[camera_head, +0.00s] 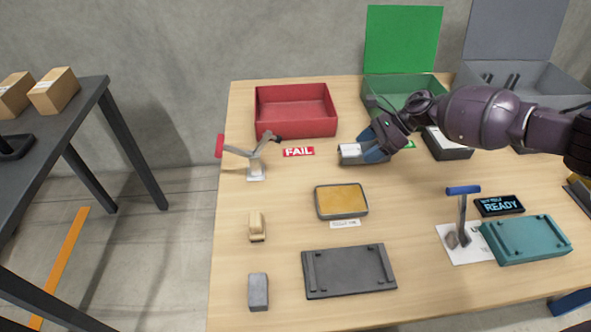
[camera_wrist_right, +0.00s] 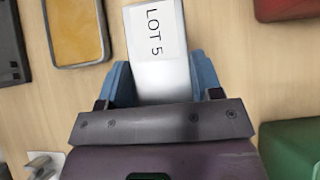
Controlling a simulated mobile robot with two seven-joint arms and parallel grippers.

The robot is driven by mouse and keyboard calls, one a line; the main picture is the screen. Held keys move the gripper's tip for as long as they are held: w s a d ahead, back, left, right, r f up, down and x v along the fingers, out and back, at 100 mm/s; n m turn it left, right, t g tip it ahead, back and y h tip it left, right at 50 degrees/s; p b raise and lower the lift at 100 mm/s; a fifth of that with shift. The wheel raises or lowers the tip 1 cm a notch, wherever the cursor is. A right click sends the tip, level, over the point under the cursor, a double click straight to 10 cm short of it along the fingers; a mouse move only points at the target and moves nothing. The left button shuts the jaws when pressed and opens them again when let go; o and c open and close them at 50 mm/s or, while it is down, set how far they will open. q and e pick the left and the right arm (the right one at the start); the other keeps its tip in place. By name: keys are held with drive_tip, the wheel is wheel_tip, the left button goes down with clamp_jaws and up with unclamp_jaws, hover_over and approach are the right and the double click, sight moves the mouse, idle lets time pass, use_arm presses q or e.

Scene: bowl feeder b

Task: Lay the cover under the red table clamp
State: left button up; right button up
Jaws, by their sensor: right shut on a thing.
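The red table clamp (camera_head: 256,163) stands at the table's left edge, on a pale base, with a red handle and a raised grey arm. My right gripper (camera_head: 352,152) is shut on a grey block with a white top marked LOT 5 (camera_wrist_right: 155,40), right of the FAIL label. The block lies between the blue fingers in the right wrist view. It is held at or just above the table; I cannot tell which. I cannot be sure that this block is the cover. A dark grey ribbed plate (camera_head: 349,271) lies at the front. My left gripper is not in view.
A red bin (camera_head: 296,131) and a green open box (camera_head: 403,88) stand at the back. A yellow-filled tray (camera_head: 341,201) lies mid-table. A blue-handled clamp (camera_head: 463,215) and a teal plate (camera_head: 527,240) are front right. A tan block (camera_head: 257,226) and grey block (camera_head: 258,291) are front left.

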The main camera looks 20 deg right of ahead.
drive_tip(key=w+a, duration=0.1)
drive_tip(key=a, duration=0.4)
drive_tip(key=w+a, duration=0.2)
drive_tip(key=a, duration=0.4)
drive_tip(key=w+a+b, duration=0.1)
drive_tip(key=a, duration=0.4)
drive_tip(key=shift+w+a+r, duration=0.2)
drive_tip(key=shift+w, duration=0.2)
drive_tip(key=f, duration=0.1)
drive_tip(key=f+b, duration=0.1)
drive_tip(key=f, duration=0.1)
drive_tip(key=shift+a+f, duration=0.25)
drive_tip(key=shift+a, duration=0.1)
drive_tip(key=shift+f, duration=0.3)
drive_tip(key=shift+w+r, duration=0.1)
drive_tip(key=shift+r, duration=0.05)
drive_tip(key=shift+c, duration=0.6)
drive_tip(key=shift+r, duration=0.15)
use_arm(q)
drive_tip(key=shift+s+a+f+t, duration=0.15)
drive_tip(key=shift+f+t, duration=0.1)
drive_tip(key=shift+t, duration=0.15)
use_arm(e)
drive_tip(key=o, duration=1.3)
drive_tip(key=shift+f, duration=0.2)
drive_tip(key=shift+o, duration=0.2)
